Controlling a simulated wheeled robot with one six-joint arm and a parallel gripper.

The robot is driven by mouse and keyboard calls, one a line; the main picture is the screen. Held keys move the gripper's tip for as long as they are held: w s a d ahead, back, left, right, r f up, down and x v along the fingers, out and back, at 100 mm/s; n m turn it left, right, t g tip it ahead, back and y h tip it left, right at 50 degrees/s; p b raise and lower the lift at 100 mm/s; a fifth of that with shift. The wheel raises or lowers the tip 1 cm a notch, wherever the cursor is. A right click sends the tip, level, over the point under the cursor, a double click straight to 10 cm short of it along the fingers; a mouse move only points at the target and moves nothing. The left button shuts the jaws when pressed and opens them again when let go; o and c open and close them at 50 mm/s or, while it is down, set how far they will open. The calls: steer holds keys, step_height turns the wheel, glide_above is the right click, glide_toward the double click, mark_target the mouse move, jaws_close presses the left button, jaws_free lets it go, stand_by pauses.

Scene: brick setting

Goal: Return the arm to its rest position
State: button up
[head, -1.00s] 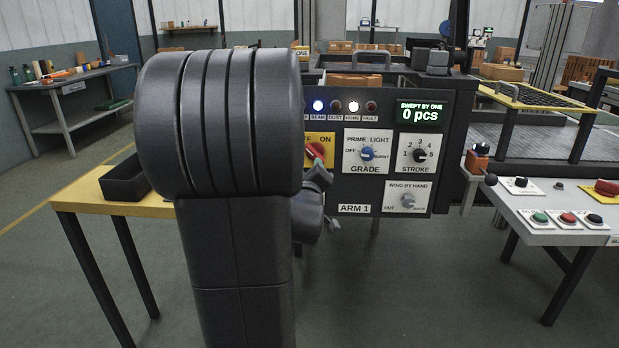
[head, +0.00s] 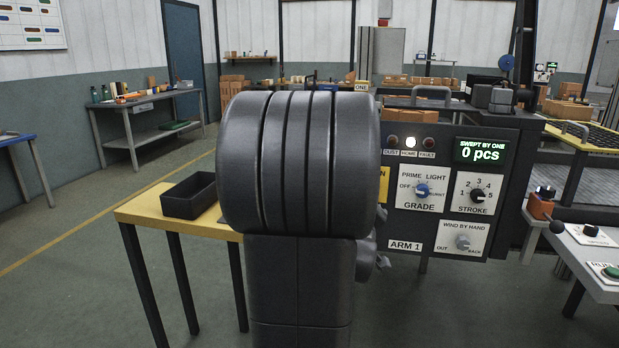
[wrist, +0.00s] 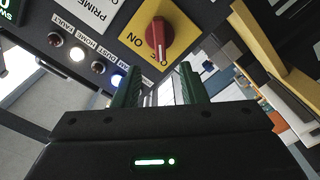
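My arm (head: 298,165) stands large in the middle of the head view, its dark rounded joint covering part of the control panel. My gripper is mostly hidden behind it there. In the wrist view my gripper (wrist: 158,88) shows two green fingers set apart, with nothing held between them. Beyond the fingertips is a red rotary knob (wrist: 157,38) on a yellow ON plate (wrist: 178,22). A gap between fingers and knob appears, but its depth is hard to tell. The ARM 1 panel (head: 450,220) has a lit HOME lamp (head: 410,142).
A yellow table (head: 160,205) with a black tray (head: 190,196) stands to the left of my arm. A grey console (head: 590,245) with buttons is at the right. The panel display (head: 482,151) reads 0 pcs. The floor at left is open.

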steer(key=x, duration=1)
steer(key=shift+w, duration=0.25)
steer(key=v, duration=1.4)
steer(key=w+d+m, duration=0.4)
steer(key=w+m, duration=0.4)
steer(key=w, duration=0.5)
steer(key=shift+w+d, duration=0.15)
